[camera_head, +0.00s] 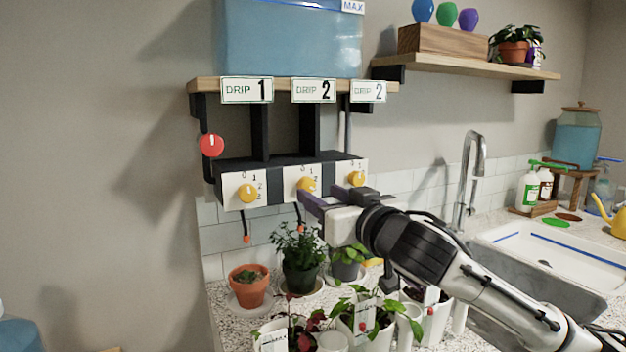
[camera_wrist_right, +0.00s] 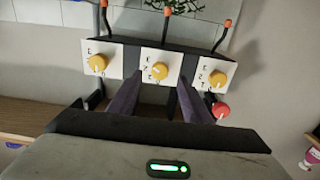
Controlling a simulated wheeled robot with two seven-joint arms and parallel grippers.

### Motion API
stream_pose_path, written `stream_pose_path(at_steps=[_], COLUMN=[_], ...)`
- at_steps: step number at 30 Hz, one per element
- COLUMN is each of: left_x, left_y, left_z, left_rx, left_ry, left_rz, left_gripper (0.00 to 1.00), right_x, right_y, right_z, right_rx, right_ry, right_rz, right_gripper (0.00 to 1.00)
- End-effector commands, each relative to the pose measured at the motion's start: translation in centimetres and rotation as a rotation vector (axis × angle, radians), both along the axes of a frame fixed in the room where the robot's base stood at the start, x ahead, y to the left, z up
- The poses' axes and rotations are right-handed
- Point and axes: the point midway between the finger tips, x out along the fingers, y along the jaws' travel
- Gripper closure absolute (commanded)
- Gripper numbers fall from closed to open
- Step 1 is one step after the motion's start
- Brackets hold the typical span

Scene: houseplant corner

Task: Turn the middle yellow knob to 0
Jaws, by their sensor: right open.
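The middle yellow knob (camera_head: 306,184) sits on a white plate with numbers, at the centre of a dark box on the wall. It also shows in the wrist view (camera_wrist_right: 160,71), in line with the gap between my fingers. Its pointer is too small to read surely. My right gripper (camera_head: 328,193) is open in front of the box, its fingertips just short of the middle plate. It holds nothing, and I see no contact with the knob. My left gripper is out of view.
A left yellow knob (camera_head: 248,192) and a right yellow knob (camera_head: 356,178) flank the middle one. A red knob (camera_head: 211,145) is at the upper left. A water tank (camera_head: 290,40) stands above. Potted plants (camera_head: 301,262) crowd the counter below.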

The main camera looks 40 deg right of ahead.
Motion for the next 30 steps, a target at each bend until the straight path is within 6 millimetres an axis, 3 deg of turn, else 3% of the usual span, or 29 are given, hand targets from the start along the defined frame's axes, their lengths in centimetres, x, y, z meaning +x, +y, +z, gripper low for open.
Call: stream_pose_path(at_steps=[9,21,22,29,30], left_x=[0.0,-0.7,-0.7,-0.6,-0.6], left_y=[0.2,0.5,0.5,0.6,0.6], left_z=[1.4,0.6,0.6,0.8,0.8], left_rx=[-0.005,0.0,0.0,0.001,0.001], left_ry=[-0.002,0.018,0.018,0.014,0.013], left_rz=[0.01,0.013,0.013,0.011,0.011], left_gripper=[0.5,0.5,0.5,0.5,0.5], right_x=[3.8,4.4,4.4,4.4,4.4], right_y=[-1.2,-1.4,-1.4,-1.4,-1.4], right_z=[0.3,0.0,0.0,0.0,0.0], right_rx=[0.001,0.001,0.001,0.001,0.001], right_ry=[-0.003,-0.001,-0.001,0.0,0.0], right_rz=[0.0,0.0,0.0,0.001,0.001], right_gripper=[0.55,0.55,0.57,0.96,0.96])
